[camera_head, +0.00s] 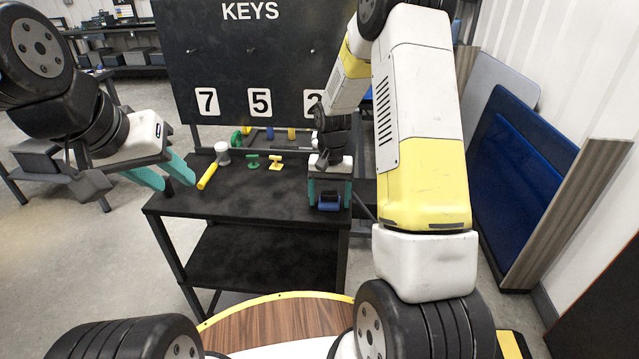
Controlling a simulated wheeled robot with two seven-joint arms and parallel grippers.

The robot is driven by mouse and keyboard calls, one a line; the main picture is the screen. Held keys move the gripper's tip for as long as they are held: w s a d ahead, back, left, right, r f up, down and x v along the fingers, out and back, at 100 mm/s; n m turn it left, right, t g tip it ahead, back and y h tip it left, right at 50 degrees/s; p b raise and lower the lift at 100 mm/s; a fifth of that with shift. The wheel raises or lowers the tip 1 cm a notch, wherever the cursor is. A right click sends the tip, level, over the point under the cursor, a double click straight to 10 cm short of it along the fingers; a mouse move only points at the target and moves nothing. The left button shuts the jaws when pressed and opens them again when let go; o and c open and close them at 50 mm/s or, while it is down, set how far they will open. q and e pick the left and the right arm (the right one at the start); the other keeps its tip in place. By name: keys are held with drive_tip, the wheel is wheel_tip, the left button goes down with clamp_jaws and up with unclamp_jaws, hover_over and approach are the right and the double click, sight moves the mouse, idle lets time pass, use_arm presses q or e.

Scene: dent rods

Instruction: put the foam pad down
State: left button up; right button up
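A small blue block (328,203), which looks like the foam pad, is at the right front part of the black table. My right gripper (329,194) points down over it, with one teal finger against each side. The block fills the space between the fingers. It is low, close to the tabletop, but I cannot tell whether it touches the table. My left gripper (165,175) is open and empty, its teal fingers apart, left of the table's left edge.
The black table (255,205) carries a yellow cylinder (207,176), a grey-white round-headed item (222,154), a green piece (253,161) and a yellow piece (276,163). A black KEYS board (250,60) with number tags stands behind. The table's front middle is clear.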

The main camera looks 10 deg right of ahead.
sight(330, 193)
wheel_tip(330, 193, up, 12)
drive_tip(key=s+r+n+t, duration=0.2)
drive_tip(key=s+r+t, duration=0.1)
drive_tip(key=s+r, duration=0.8)
drive_tip(key=s+a+r+n+t+y, duration=0.1)
drive_tip(key=s+r, duration=0.4)
drive_tip(key=s, duration=0.8)
drive_tip(key=a+t+y, duration=0.1)
drive_tip(key=t, duration=0.1)
drive_tip(key=shift+n+t, duration=0.3)
drive_tip(key=shift+n, duration=0.1)
drive_tip(key=shift+o, duration=0.5)
drive_tip(key=shift+w, duration=0.15)
